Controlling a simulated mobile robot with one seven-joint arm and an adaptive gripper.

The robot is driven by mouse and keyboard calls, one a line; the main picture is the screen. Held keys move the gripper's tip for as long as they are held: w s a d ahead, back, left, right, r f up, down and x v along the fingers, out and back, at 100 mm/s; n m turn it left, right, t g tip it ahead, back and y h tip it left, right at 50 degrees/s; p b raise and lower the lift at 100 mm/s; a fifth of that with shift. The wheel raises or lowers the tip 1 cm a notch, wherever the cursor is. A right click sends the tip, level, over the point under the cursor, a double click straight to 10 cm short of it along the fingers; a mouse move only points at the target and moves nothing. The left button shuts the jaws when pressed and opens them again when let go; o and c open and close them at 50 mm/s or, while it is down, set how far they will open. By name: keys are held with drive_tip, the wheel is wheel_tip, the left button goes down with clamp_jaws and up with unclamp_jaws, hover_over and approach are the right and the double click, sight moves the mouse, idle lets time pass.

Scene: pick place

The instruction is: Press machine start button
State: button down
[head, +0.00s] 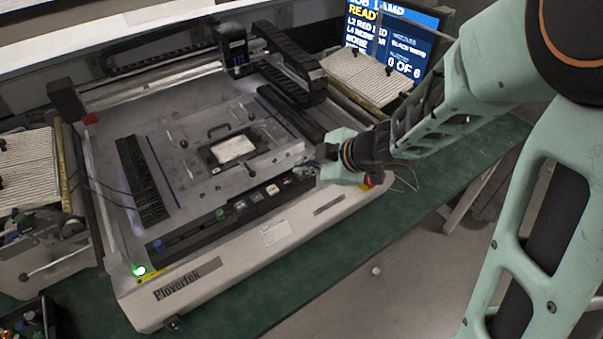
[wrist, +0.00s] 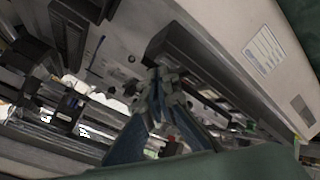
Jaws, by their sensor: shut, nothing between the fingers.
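The white Plovertek machine (head: 215,279) stands on a green bench. A dark control strip (head: 188,235) runs along its front, with a green button (head: 220,214), a blue button (head: 158,245) and several square buttons (head: 272,190). I cannot read any start label. My gripper (head: 308,171) is over the strip's right end, right of the green button. Its fingers (wrist: 160,88) are shut and empty in the wrist view, beside the dark strip (wrist: 195,65). Whether the fingertips touch anything is not clear; the arm's end hides part of the strip's right end.
A red and yellow knob (head: 371,183) sits at the machine's front right corner, close under my wrist. A green lamp (head: 139,270) glows at the front left corner. A screen (head: 400,38) at the back reads READY. Racks of pale strips (head: 366,77) flank the machine.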

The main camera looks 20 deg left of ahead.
drive_tip(key=shift+f, duration=0.3)
drive_tip(key=shift+r, duration=0.1)
idle(0.3)
drive_tip(key=shift+r+p, duration=0.75)
drive_tip(key=shift+p, duration=0.05)
drive_tip(key=shift+r, duration=0.1)
